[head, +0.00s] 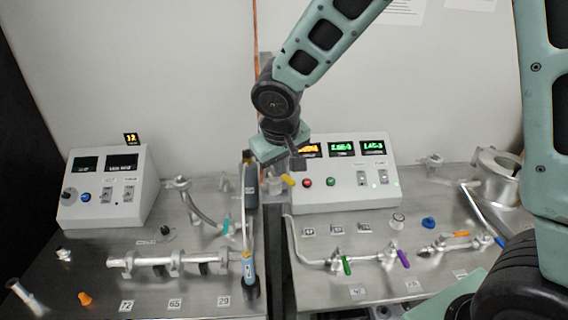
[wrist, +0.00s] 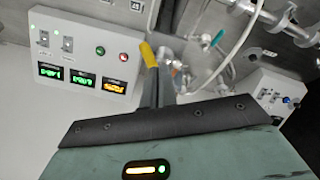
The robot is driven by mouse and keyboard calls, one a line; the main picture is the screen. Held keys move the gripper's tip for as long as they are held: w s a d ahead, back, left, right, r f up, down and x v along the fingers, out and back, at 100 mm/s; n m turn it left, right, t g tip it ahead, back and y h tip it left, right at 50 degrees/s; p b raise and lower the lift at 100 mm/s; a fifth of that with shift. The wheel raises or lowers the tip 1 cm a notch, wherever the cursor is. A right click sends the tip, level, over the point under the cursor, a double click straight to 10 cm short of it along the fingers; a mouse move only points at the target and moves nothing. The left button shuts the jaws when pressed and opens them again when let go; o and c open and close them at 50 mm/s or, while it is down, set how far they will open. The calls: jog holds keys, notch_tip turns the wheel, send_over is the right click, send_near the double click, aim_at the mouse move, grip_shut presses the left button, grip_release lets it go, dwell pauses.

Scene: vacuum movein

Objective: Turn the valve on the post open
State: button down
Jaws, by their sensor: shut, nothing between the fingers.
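The valve with the yellow handle (head: 288,180) is at the back, near the gap between the two benches; its metal body shows just left of it. In the wrist view the yellow handle (wrist: 149,55) is right at the tip of my gripper (wrist: 153,85), and a metal fitting is beyond it. My gripper (head: 297,163) is shut and empty, pointing down just above the handle in the head view. I cannot tell whether the fingers touch the handle. The post under the valve is mostly hidden.
A control box (head: 335,186) with lit displays stands close on the right, another box (head: 108,187) at the far left. Pipes with green, purple and orange handles lie on the right bench.

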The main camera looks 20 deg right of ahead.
jog(key=shift+w+d+f, duration=0.1)
jog(key=shift+d+f, duration=0.35)
jog(key=shift+f, duration=0.25)
